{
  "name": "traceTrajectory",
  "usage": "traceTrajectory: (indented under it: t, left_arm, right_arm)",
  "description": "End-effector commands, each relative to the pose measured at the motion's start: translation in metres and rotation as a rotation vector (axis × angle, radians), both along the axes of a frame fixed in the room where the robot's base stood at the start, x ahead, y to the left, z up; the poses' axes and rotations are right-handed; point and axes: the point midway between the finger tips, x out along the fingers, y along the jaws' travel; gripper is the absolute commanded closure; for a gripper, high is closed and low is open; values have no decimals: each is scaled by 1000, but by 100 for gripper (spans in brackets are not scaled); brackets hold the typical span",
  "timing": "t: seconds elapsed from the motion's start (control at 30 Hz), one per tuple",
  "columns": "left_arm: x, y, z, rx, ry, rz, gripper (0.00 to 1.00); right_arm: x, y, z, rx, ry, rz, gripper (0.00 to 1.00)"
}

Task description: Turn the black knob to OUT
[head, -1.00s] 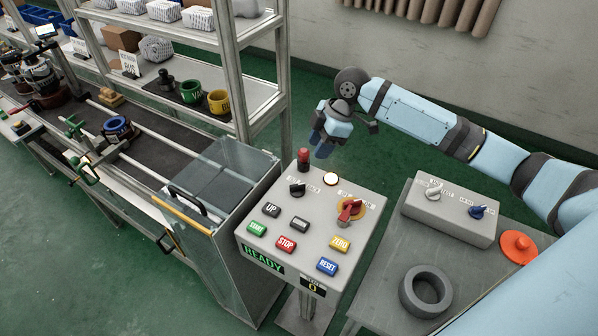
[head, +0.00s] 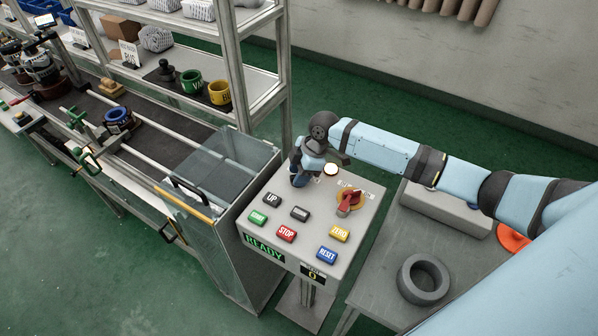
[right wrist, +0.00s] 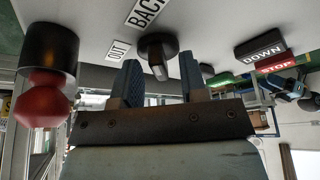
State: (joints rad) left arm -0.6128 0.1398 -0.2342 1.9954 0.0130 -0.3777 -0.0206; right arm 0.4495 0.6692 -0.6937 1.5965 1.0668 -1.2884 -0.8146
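The black knob (right wrist: 157,48) shows in the right wrist view, on the panel between an OUT label (right wrist: 118,50) and a BACK label (right wrist: 146,12). Its grip bar points roughly toward my gripper. My right gripper (right wrist: 160,80) is open, with its two blue fingertips on either side of the knob's line and apparently just short of it. In the head view my right gripper (head: 299,178) is over the upper left of the grey control panel (head: 312,236) and hides the knob.
A red-topped black cylinder (right wrist: 45,85) stands close beside the gripper in the right wrist view. A clear-walled enclosure (head: 232,210) stands left of the panel.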

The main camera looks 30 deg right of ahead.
Motion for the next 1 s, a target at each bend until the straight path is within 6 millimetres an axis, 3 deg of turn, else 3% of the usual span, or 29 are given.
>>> traceTrajectory:
  t: [0.17, 0.37, 0.73, 1.0]
  left_arm:
    - [0, 0, 0, 0, 0, 0, 57]
    - [-1, 0, -1, -1, 2, 0, 57]
    - [-2, 0, -3, 0, 5, 0, 57]
    - [-2, -1, -4, 0, 5, 0, 57]
  right_arm:
    - [0, 0, 0, 0, 0, 0, 61]
    - [0, 0, 0, 0, 1, 0, 100]
    - [0, 0, -1, 1, 3, 29, 100]
    - [1, 1, -1, 0, 2, 177, 100]
